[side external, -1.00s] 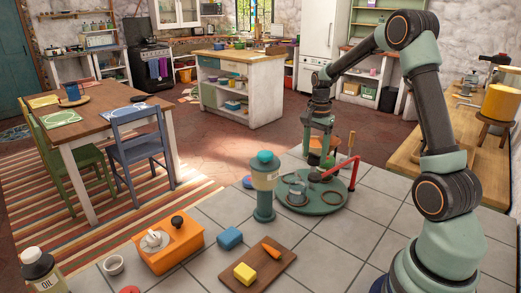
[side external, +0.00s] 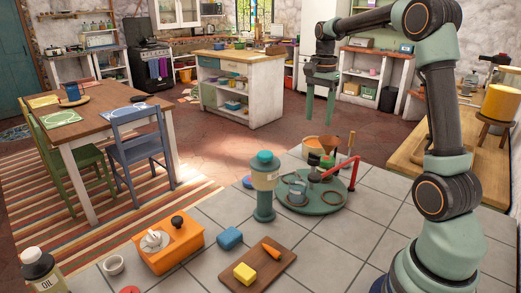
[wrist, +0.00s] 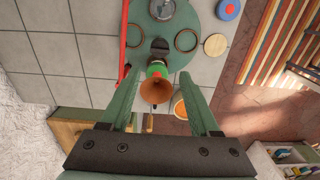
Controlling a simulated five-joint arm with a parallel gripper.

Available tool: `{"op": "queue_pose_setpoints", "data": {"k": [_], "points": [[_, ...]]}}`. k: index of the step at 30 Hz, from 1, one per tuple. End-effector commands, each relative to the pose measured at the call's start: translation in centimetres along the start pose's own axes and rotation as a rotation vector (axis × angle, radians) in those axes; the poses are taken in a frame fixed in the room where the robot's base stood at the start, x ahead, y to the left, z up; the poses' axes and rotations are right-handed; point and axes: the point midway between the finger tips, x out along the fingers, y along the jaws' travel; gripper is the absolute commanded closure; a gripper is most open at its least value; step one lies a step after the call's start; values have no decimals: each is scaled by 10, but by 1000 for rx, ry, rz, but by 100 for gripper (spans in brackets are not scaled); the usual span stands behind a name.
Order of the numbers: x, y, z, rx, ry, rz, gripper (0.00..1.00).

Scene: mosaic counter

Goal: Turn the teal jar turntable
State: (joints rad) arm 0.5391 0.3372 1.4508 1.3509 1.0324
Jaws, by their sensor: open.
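The teal turntable (side external: 318,207) is a flat round disc on the tiled counter; it also shows at the top of the wrist view (wrist: 180,60). My gripper (side external: 320,120) hangs fingers down, well above and behind the turntable in the side view. It is open and empty. In the wrist view a brown cone-shaped vessel (wrist: 155,90) appears between the fingers, below them. It hides part of the turntable's near edge.
A red bar (side external: 343,171) reaches over the turntable's right side. Right-hand tiles are clear.

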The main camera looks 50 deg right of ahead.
Motion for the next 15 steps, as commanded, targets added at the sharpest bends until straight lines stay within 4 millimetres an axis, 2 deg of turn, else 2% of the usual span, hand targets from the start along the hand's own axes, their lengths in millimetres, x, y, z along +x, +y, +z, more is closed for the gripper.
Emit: {"op": "queue_pose_setpoints", "data": {"k": [4, 5, 6, 11, 15], "points": [[0, 0, 0, 0, 0, 0, 38], [0, 0, 0, 0, 0, 0, 34], [-1, 0, 0, -1, 0, 1, 20], [1, 0, 0, -1, -2, 3, 20], [16, 0, 1, -1, -3, 5, 20]]}}
